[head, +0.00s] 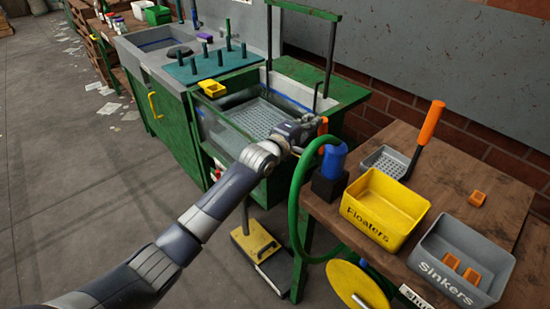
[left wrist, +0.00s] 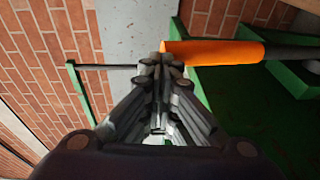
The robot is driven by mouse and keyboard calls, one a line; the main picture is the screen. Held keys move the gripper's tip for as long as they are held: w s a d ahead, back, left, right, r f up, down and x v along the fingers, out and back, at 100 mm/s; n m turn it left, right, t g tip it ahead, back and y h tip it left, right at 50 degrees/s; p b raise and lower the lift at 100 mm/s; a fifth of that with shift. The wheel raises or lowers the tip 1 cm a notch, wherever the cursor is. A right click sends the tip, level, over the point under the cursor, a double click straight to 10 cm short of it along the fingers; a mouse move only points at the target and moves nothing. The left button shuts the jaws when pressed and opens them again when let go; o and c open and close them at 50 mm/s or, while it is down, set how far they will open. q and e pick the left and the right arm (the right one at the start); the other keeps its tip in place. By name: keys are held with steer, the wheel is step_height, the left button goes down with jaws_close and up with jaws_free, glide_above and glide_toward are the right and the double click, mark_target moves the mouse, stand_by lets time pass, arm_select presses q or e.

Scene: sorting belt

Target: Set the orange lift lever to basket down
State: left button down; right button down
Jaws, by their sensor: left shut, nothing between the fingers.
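The orange lift lever (head: 323,125) stands at the right end of the green-framed tank, partly hidden by my left gripper in the head view. In the left wrist view its orange grip (left wrist: 215,51) lies across the upper right, on a dark rod. My left gripper (head: 315,122) is shut and empty. In the left wrist view its closed fingertips (left wrist: 161,62) are right beside the free end of the orange grip; I cannot tell whether they touch. The perforated basket (head: 258,118) sits within the tank (head: 222,130). My right gripper is not in view.
A blue nozzle (head: 334,160) with a green hose (head: 297,195) stands close below the gripper. On the wooden table are a yellow Floaters bin (head: 365,222), a grey Sinkers bin (head: 435,262) and an orange-handled skimmer (head: 430,124). A yellow pedal (head: 254,240) is on the floor.

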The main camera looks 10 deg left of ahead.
arm_select(q)
steer(key=w+d+p, duration=0.1)
steer(key=w+d+r+g+y+p, duration=0.1)
steer(key=shift+w+g+p, duration=0.2)
steer(key=shift+g+p, duration=0.1)
steer(key=shift+w+d+g+p, duration=0.2)
steer(key=shift+w+g+p, duration=0.1)
steer(key=shift+p, duration=0.25)
steer(key=shift+d+r+m+g+y+p, duration=0.15)
steer(key=shift+m+g+y+p, duration=0.15)
steer(key=shift+y+p, duration=0.1)
steer(key=shift+d+r, duration=0.15)
steer(key=shift+r, duration=0.05)
